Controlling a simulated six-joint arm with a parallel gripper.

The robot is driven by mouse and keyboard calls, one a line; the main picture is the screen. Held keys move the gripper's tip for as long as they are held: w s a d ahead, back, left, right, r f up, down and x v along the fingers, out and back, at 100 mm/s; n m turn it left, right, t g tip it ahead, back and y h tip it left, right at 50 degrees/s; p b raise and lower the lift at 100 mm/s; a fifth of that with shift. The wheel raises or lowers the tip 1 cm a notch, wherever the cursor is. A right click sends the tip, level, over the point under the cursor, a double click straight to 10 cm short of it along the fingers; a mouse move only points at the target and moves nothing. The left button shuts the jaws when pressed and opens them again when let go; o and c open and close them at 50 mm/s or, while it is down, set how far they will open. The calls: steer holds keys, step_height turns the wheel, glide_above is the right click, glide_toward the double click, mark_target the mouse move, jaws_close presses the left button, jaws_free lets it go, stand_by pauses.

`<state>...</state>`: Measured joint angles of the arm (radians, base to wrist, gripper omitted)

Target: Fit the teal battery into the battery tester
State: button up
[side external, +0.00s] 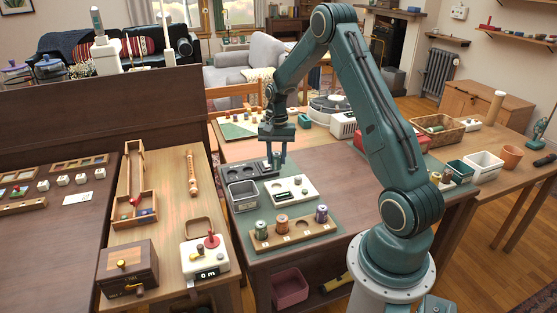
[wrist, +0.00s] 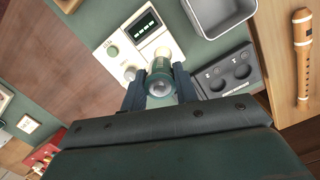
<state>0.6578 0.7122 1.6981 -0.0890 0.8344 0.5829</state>
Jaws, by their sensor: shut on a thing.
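My gripper (wrist: 161,84) is shut on the teal battery (wrist: 160,73), which shows between the two fingers with a round metallic end toward the wrist camera. In the side external view my gripper (side external: 277,161) points down behind the battery tester, and the battery is hard to make out there. The battery tester (side external: 304,184) is a white box with a dark display, lying on a green mat. In the wrist view the tester (wrist: 119,52) lies just beyond the battery, which overlaps its near edge. Whether they touch, I cannot tell.
A dark block with round holes (side external: 250,169) and a grey tray (side external: 242,200) stand left of the tester. In front, a wooden rack (side external: 297,238) holds green, copper and purple cylinders. The brown table right of the mat (side external: 350,185) is clear.

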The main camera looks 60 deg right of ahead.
steer(key=shift+w+d+f, duration=0.15)
steer(key=shift+d+f, duration=0.05)
steer(key=shift+f, duration=0.05)
steer(key=shift+f, duration=0.15)
steer(key=shift+f, duration=2.95)
steer(key=shift+f, duration=0.9)
steer(key=o, duration=1.1)
steer(key=shift+r, duration=0.1)
steer(key=shift+w+d+r, duration=0.1)
steer(key=shift+d+r, duration=0.1)
steer(key=shift+r, duration=1.6)
steer(key=shift+w+d+r, duration=0.1)
steer(key=shift+d+r, duration=0.1)
steer(key=shift+r, duration=1.55)
steer(key=shift+r, duration=0.1)
